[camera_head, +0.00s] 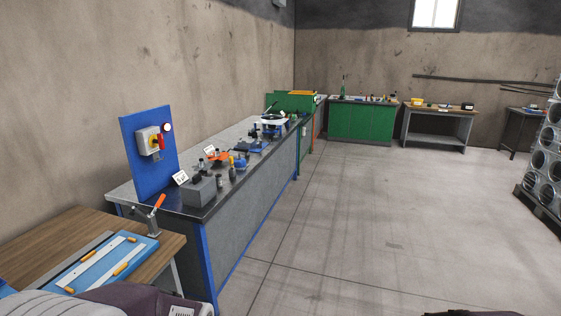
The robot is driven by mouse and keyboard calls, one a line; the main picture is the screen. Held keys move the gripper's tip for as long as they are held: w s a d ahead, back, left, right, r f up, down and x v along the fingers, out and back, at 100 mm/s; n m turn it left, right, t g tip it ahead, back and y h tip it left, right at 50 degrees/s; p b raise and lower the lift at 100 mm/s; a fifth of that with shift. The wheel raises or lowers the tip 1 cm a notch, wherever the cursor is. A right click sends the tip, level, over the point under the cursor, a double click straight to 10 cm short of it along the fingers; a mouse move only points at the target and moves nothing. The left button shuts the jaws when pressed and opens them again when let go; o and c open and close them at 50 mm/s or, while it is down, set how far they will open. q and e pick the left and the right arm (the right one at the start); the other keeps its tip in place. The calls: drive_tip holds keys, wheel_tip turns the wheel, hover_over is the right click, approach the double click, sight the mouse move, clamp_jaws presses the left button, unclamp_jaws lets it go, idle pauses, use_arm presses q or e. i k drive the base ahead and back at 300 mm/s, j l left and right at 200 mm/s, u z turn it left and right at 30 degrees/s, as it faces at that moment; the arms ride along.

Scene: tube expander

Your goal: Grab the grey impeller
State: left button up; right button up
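I cannot make out a grey impeller for certain. Several small parts stand on the long grey workbench (255,180) along the left wall, too small to identify. Among them are a grey block (199,191) near the front end, an orange part (218,157) and a blue part (240,163). Neither of my grippers is in view.
A blue panel (137,150) with a switch stands on the workbench. A wooden table (60,235) at the left holds a blue plate (105,262). A green cabinet (360,121) and a grey table (436,125) stand behind. The floor (370,220) is clear; stacked ducts (547,160) stand right.

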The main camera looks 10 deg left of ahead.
sight(202, 166)
drive_tip(key=i+u, duration=0.1)
drive_tip(key=i, duration=0.65)
drive_tip(key=i+l+u, duration=0.1)
drive_tip(key=i, duration=0.65)
drive_tip(key=i+l+u, duration=0.1)
drive_tip(key=i+l, duration=0.15)
drive_tip(key=i, duration=0.45)
drive_tip(key=i+l+u, duration=0.2)
drive_tip(key=i+u, duration=0.25)
drive_tip(key=i+l+u, duration=0.85)
